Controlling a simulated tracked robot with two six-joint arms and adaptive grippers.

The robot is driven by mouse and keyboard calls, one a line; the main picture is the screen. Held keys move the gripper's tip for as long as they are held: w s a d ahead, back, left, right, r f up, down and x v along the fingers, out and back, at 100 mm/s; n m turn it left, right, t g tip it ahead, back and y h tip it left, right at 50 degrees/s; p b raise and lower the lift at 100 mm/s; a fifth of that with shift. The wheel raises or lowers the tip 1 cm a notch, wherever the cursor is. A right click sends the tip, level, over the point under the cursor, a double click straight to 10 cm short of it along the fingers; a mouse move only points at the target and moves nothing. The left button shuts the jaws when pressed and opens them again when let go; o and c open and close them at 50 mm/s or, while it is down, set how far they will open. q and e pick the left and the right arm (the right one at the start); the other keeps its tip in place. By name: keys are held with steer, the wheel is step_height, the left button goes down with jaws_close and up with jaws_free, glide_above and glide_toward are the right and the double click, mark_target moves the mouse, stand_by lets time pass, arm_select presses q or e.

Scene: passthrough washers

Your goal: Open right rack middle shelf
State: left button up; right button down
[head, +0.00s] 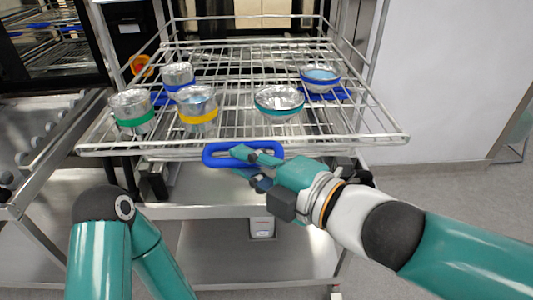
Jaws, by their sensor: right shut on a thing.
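The wire shelf (330,139) of the rack reaches out toward me, with its front edge across the middle of the head view. A blue loop handle (212,154) hangs at the middle of that front edge. My right gripper (248,155), teal with dark parts, is shut on the blue handle from the right. Its fingers cover part of the handle. My left arm shows at the lower left, but its gripper is not visible.
Metal cups with green (131,111), blue (178,76) and yellow (198,107) bands stand on the shelf's left. Two bowls (279,102) (320,78) stand on its right. A steel counter lies left, a white wall (450,90) right. The floor at right is clear.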

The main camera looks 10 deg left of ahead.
steer(key=shift+s+a+f, duration=0.2)
steer(key=shift+s+f, duration=0.05)
steer(key=shift+s, duration=0.1)
steer(key=c, duration=1.5)
jaws_free()
steer(key=shift+c, duration=0.2)
steer(key=o, duration=0.4)
steer(key=shift+a, duration=0.2)
steer(key=shift+d+r, duration=0.15)
steer(key=shift+d, duration=0.1)
steer(key=shift+s+d+r, duration=0.1)
steer(key=shift+d, duration=0.2)
steer(key=v, duration=1.1)
steer(key=shift+d, duration=0.15)
